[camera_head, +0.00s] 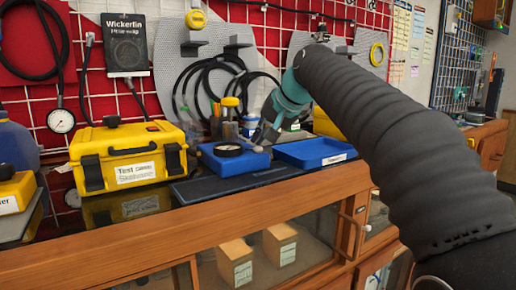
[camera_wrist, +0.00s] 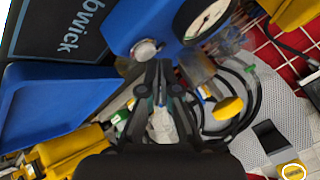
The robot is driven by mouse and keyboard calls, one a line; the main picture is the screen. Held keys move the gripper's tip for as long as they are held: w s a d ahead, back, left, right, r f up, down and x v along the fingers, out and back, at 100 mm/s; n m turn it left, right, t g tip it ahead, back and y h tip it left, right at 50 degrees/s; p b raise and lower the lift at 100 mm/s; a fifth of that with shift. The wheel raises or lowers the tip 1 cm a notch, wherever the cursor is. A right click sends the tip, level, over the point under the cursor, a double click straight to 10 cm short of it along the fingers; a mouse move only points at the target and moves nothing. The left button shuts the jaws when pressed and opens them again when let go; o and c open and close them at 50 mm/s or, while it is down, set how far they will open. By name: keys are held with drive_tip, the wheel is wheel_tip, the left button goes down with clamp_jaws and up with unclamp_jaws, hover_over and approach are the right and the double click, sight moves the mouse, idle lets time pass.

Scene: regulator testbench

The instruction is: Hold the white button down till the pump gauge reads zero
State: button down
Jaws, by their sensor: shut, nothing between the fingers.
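The blue pump unit (camera_head: 233,163) stands on the bench; it fills the top of the wrist view (camera_wrist: 125,22). Its black-rimmed pump gauge (camera_wrist: 207,18) is partly cut off by the wrist frame, and I cannot read its value. The gauge also shows on top of the unit in the head view (camera_head: 228,149). The pale, round white button (camera_wrist: 146,50) is on the unit beside the gauge. My gripper (camera_wrist: 158,72) is shut and empty, its tips right by the button; I cannot tell whether they touch it. In the head view, my gripper (camera_head: 260,142) is at the unit's right end.
A blue tray (camera_head: 316,152) lies just right of the unit. A yellow case (camera_head: 128,155) stands to the left. A yellow-capped bottle (camera_head: 230,108) and black hoses (camera_head: 212,80) are behind. The dark mat (camera_head: 225,184) in front is clear.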

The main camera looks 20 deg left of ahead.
sight(260, 148)
drive_tip(key=shift+f+b, duration=0.3)
drive_tip(key=shift+f, duration=0.2)
idle(0.6)
drive_tip(key=shift+r, duration=0.1)
idle(2.2)
drive_tip(key=shift+r+p, duration=0.9)
drive_tip(key=shift+p, duration=0.2)
wheel_tip(260, 148, up, 3)
drive_tip(key=p, duration=0.2)
drive_tip(key=shift+f+p, duration=0.15)
drive_tip(key=shift+p, duration=0.25)
drive_tip(key=shift+r+p, duration=0.6)
drive_tip(key=shift+r, duration=0.55)
